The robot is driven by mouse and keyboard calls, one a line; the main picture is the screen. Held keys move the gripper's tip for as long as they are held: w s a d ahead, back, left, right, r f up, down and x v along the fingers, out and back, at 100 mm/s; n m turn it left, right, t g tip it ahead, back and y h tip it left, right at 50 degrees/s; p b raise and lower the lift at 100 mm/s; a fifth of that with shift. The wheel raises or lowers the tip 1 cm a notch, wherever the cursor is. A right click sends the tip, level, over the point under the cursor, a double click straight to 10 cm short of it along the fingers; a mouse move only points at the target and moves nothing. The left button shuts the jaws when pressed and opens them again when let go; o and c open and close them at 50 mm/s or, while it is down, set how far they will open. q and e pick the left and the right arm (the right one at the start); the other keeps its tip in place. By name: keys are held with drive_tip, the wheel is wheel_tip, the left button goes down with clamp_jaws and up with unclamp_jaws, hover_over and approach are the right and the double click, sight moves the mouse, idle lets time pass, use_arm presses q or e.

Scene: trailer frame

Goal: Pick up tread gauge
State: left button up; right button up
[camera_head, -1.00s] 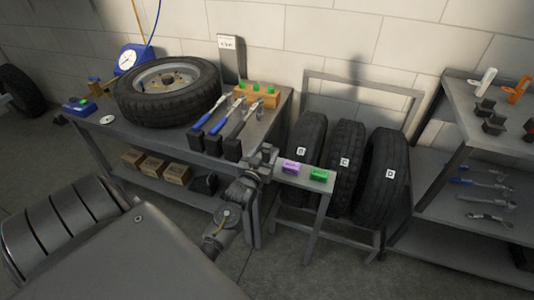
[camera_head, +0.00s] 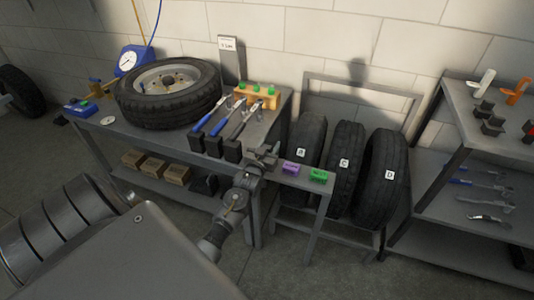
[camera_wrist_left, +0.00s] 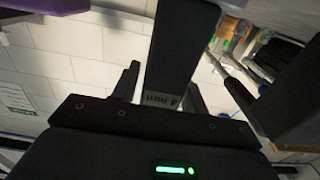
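My left gripper (camera_head: 263,157) is at the front right corner of the workbench, beside the black end blocks of the tools there. In the left wrist view its two fingers (camera_wrist_left: 160,90) stand apart. A dark block with small lettering (camera_wrist_left: 168,55) shows between or just beyond them; I cannot tell whether they touch it. I cannot make out for sure which thing is the tread gauge. A purple box (camera_head: 291,168) and a green box (camera_head: 318,176) sit just right of the gripper on a narrow ledge. My right gripper is not in view.
Blue-handled tools (camera_head: 207,117) and a wooden block with green tops (camera_head: 256,95) lie near the gripper. A tyre (camera_head: 168,95) lies on the workbench (camera_head: 120,135). Upright tyres (camera_head: 344,160) stand right of the ledge. A shelf (camera_head: 450,215) with tools is at the far right.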

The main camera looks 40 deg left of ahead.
use_arm(q)
clamp_jaws()
drive_tip(key=shift+r, duration=0.1)
drive_tip(key=shift+r, duration=0.2)
drive_tip(key=s+d+r, duration=0.1)
drive_tip(key=s+r, duration=1.1)
drive_tip(key=s, duration=0.2)
drive_tip(key=shift+d+r, duration=0.15)
drive_tip(key=shift+r, duration=0.05)
